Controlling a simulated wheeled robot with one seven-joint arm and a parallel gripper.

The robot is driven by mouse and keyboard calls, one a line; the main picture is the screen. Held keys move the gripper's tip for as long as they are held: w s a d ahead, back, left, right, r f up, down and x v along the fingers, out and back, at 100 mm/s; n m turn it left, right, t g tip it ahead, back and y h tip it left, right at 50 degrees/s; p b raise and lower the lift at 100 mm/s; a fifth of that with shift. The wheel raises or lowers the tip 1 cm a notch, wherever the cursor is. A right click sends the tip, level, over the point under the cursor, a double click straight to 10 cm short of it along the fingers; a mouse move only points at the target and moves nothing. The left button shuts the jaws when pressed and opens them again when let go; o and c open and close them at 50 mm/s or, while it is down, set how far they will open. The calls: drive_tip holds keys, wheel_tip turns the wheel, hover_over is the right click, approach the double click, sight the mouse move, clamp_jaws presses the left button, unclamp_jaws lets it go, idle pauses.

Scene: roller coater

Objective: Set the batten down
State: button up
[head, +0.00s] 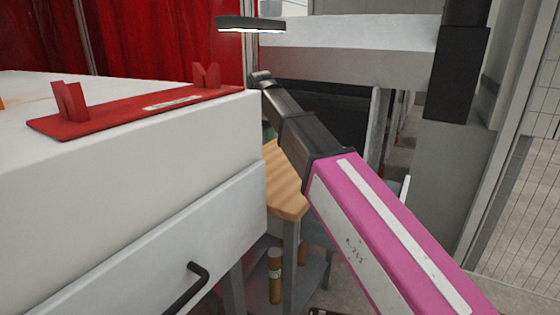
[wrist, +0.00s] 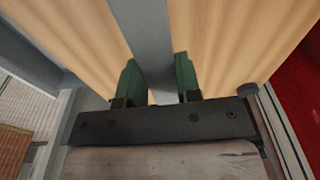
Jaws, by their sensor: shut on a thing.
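In the wrist view my gripper (wrist: 160,83) has its two green fingers closed on the sides of a flat grey bar, which I take to be the batten (wrist: 146,40). The bar runs from between the fingers to the top edge. Pale wood of a bench top (wrist: 220,45) shows on both sides of it. I cannot tell whether the bar touches the wood or hangs above it. In the head view the bench top (head: 285,190) shows behind the white cabinet's corner. The bar and most of my gripper are hidden there.
A white cabinet (head: 150,165) with a black handle (head: 187,287) fills the left. A red plate (head: 140,112) with two notched uprights lies on its top. Cylinders (head: 275,275) stand below the bench. A lamp (head: 250,24) hangs above. A red curtain (head: 165,40) is behind.

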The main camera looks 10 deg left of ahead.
wheel_tip(320, 180, down, 9)
drive_tip(key=shift+f, duration=0.1)
idle(0.4)
drive_tip(key=shift+f, duration=0.1)
drive_tip(key=o, duration=1)
drive_tip(key=r, duration=0.8)
drive_tip(key=s+r, duration=0.1)
drive_tip(key=r, duration=0.3)
drive_tip(key=shift+s+a+r, duration=0.1)
drive_tip(key=shift+r, duration=0.05)
